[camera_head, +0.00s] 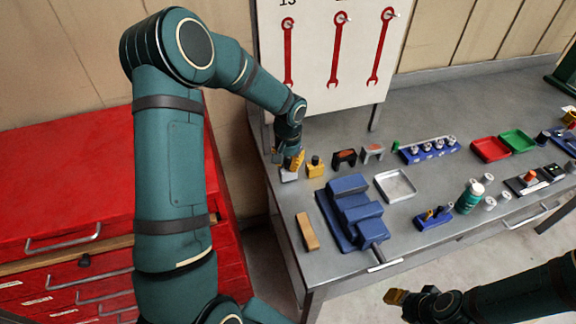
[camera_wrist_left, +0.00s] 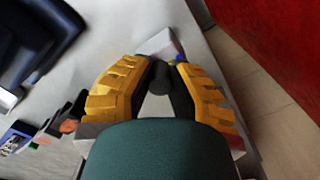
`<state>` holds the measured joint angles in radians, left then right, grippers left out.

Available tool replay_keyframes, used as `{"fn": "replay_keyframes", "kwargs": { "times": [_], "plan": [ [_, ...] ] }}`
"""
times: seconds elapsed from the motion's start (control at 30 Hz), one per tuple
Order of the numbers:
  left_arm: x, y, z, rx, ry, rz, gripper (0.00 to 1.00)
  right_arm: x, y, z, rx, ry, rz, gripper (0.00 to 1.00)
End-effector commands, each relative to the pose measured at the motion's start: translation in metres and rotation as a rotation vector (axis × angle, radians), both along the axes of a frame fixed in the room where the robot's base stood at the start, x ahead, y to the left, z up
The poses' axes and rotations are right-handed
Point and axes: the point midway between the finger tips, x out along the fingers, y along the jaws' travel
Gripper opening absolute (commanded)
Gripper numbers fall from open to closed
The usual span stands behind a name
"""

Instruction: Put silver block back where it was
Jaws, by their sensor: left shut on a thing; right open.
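The silver block (camera_head: 289,175) is at the table's left edge, under my left gripper (camera_head: 292,160). My left gripper is shut on it, its yellow fingers partly hiding it from the head camera. In the left wrist view the silver block (camera_wrist_left: 160,42) shows at the tips of the yellow fingers of my left gripper (camera_wrist_left: 163,68). I cannot tell whether the block touches the tabletop. My right gripper (camera_head: 396,297) is open and empty in front of the table, low in the head view.
Black and grey arch-shaped pieces (camera_head: 344,158) follow. Blue stepped stands (camera_head: 350,208), a wooden block (camera_head: 307,231) and a metal tray (camera_head: 395,186) are nearer. A red cabinet (camera_head: 60,190) stands left, beyond a gap.

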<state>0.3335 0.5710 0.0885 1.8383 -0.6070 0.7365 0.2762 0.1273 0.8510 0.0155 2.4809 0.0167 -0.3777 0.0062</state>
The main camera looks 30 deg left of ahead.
Motion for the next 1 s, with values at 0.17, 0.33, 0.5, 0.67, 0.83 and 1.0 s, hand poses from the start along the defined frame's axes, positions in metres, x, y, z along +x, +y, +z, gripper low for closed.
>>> {"fn": "replay_keyframes", "kwargs": {
  "times": [0.17, 0.33, 0.5, 0.67, 0.83, 1.0],
  "plan": [
    [0.000, 0.000, -0.012, 0.000, -0.002, 0.000, 0.00, -0.001, 0.000, -0.001, 0.000, 0.002, 0.002, 0.41],
    [0.000, 0.000, -0.012, 0.000, -0.002, 0.001, 0.00, -0.001, 0.000, -0.001, 0.000, 0.002, 0.002, 0.41],
    [0.000, 0.000, -0.014, 0.000, 0.000, 0.001, 0.45, -0.001, 0.000, -0.003, 0.000, 0.002, 0.002, 0.41],
    [0.000, 0.000, -0.014, 0.000, 0.000, 0.001, 0.45, -0.001, 0.000, -0.003, 0.000, 0.002, 0.002, 0.41],
    [0.000, 0.000, -0.012, 0.000, -0.001, 0.001, 0.45, -0.001, 0.000, -0.002, 0.000, 0.002, 0.002, 0.41],
    [0.001, 0.000, 0.003, 0.001, -0.003, 0.001, 0.45, 0.000, 0.000, 0.001, 0.000, 0.001, 0.000, 0.41]
  ]
}}
